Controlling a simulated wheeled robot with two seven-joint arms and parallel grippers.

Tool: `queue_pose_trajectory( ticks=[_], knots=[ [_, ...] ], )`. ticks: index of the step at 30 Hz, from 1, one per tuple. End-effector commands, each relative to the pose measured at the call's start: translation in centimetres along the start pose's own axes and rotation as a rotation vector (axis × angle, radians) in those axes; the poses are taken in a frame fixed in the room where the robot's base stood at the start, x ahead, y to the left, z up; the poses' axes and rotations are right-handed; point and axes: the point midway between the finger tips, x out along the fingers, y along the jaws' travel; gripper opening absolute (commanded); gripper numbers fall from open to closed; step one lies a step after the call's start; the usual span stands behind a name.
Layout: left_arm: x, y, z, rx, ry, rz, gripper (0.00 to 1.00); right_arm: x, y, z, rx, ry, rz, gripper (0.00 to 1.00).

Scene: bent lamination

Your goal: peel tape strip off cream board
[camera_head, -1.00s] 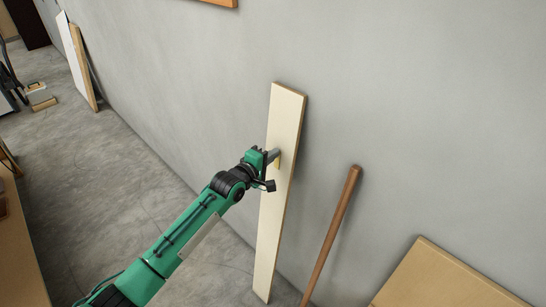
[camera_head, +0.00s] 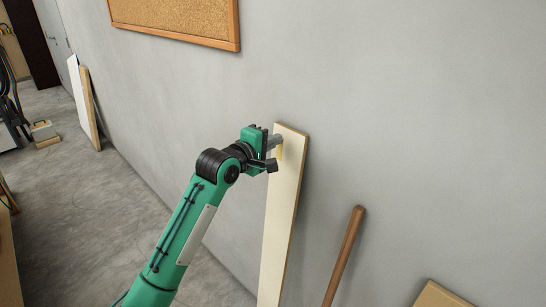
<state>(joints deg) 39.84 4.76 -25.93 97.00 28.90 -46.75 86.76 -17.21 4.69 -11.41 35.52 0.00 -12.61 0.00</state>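The cream board (camera_head: 284,215) is a tall narrow plank leaning upright against the grey wall. A small yellowish strip (camera_head: 279,152), which looks like the tape, shows on its face near the top. My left gripper (camera_head: 275,144) is at the board's upper part, with its fingertips at the strip. The fingers are small and seen from the side, so I cannot tell whether they are closed on the strip. My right gripper is not in view.
A brown wooden pole (camera_head: 345,254) leans to the right of the board. A tan panel (camera_head: 440,296) is at the bottom right. A cork board (camera_head: 180,16) hangs on the wall above. White and wooden panels (camera_head: 84,105) lean at the far left.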

Motion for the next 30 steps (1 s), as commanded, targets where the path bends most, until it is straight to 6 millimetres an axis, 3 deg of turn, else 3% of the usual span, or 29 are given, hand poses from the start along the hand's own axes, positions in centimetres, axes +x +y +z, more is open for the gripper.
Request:
queue_pose_trajectory(
  ticks=[6, 30],
  knots=[
    [-0.5, 0.9, -0.1, -0.001, 0.001, 0.000, 0.00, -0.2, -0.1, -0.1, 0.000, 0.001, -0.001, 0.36],
    [-2.9, 0.9, -0.4, -0.001, 0.000, 0.000, 0.00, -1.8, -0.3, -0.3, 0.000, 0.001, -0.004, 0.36]
  ],
)
